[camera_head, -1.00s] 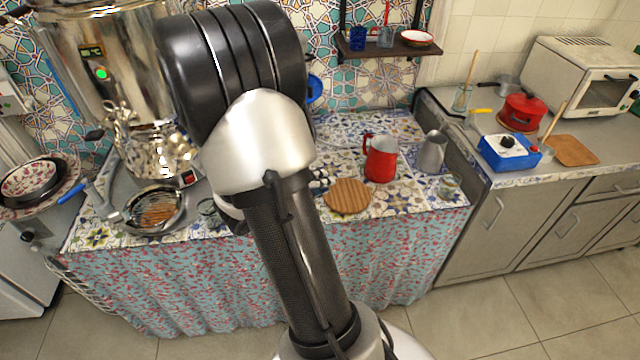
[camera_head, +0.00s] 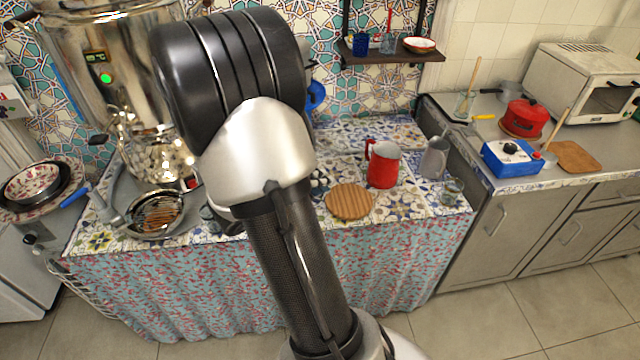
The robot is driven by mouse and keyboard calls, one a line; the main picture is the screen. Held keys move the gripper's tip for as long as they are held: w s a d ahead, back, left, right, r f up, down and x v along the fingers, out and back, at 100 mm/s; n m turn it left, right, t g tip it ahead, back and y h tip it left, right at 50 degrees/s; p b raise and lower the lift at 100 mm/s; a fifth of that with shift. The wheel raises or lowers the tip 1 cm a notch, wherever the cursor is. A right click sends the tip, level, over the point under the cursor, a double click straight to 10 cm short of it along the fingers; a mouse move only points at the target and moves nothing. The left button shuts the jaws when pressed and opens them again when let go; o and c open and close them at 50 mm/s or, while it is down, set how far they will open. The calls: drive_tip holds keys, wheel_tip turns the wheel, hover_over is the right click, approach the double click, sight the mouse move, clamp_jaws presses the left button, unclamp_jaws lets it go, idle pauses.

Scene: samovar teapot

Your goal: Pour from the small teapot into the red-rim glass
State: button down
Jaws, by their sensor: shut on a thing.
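My arm fills the middle of the view and hides its own far end, so my gripper and anything in it are not visible. I cannot make out the small teapot for certain. A blue curved piece (camera_head: 316,95) shows just right of my arm's upper joint; I cannot tell whether it is a handle or hangs at the wall. A small clear glass (camera_head: 453,190) stands at the right front of the tiled counter; its rim colour is too small to tell. Another glass-like rim (camera_head: 209,213) is partly hidden left of my arm.
A large shiny samovar (camera_head: 150,150) stands at the back left, with a metal pan (camera_head: 157,214) before it. A red mug (camera_head: 383,165), a grey metal jug (camera_head: 434,158) and a round wooden board (camera_head: 349,202) are on the tiled counter (camera_head: 410,205). A shelf (camera_head: 400,55) hangs behind.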

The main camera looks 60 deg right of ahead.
drive_tip(key=shift+w+a+r+n+g+h, duration=0.1)
drive_tip(key=shift+w+r+n+g+h, duration=0.15)
drive_tip(key=shift+r, duration=0.4)
drive_tip(key=shift+w+a+r+n+g+h, duration=0.15)
drive_tip(key=shift+w+r+g, duration=0.15)
drive_tip(key=shift+r, duration=0.35)
idle(6.7)
